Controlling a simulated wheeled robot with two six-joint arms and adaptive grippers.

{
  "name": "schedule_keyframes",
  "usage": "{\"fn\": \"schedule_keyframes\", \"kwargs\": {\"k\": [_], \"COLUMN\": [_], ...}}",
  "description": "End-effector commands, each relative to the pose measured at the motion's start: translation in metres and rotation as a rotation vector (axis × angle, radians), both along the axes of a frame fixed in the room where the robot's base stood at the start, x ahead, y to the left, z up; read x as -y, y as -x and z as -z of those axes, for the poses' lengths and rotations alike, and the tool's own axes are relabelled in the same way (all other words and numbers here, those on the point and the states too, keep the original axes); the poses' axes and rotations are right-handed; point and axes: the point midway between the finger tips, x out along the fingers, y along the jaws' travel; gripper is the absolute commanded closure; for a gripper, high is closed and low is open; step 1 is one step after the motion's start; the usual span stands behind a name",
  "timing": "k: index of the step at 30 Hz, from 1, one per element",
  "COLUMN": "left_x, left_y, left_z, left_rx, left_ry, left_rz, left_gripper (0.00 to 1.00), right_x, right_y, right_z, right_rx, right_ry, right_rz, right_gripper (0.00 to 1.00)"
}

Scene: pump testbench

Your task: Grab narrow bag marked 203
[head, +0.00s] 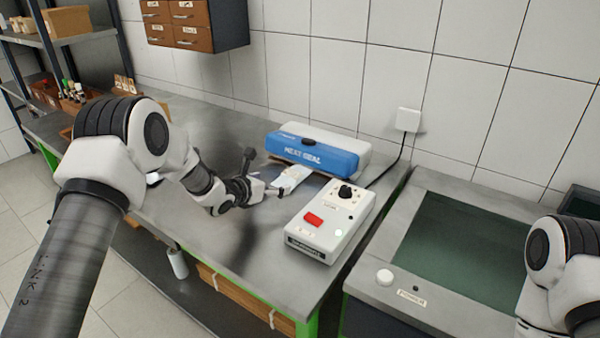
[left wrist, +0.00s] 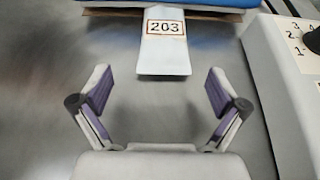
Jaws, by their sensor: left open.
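The narrow bag marked 203 (left wrist: 165,52) is pale and flat. Its label shows in the left wrist view, and its far end lies at the front of the blue sealer. In the head view the bag (head: 290,178) sticks out from the sealer over the metal bench. My left gripper (left wrist: 160,95) is open, with its two fingers spread apart to either side below the bag's near end. Nothing is between the fingers. In the head view my left gripper (head: 272,190) is low over the bench beside the bag. My right gripper is out of view.
The blue and white heat sealer (head: 318,152) stands at the back of the bench. A white control box (head: 332,220) with a red button and black knob stands close to the right. The bench to the left is largely clear.

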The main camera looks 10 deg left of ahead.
Motion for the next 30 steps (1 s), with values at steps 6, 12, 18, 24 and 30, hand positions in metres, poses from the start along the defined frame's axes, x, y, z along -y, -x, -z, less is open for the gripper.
{"fn": "schedule_keyframes", "kwargs": {"k": [6, 12, 18, 24, 30], "left_x": [0.014, 0.024, 0.025, 0.025, 0.025], "left_y": [-0.023, -0.049, -0.051, -0.051, -0.051], "left_z": [0.010, 0.024, 0.025, 0.025, 0.025], "left_rx": [-0.001, 0.000, 0.000, 0.000, 0.000], "left_ry": [-0.001, -0.001, 0.001, 0.001, 0.000], "left_rz": [0.003, 0.003, 0.001, 0.001, 0.001], "left_gripper": [0.02, 0.02, 0.02, 0.62, 0.81], "right_x": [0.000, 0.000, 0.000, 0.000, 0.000], "right_y": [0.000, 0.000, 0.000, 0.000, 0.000], "right_z": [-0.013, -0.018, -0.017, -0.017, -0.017], "right_rx": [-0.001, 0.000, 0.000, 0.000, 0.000], "right_ry": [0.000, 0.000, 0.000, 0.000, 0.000], "right_rz": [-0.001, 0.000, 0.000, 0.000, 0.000], "right_gripper": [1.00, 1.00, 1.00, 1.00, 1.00]}}
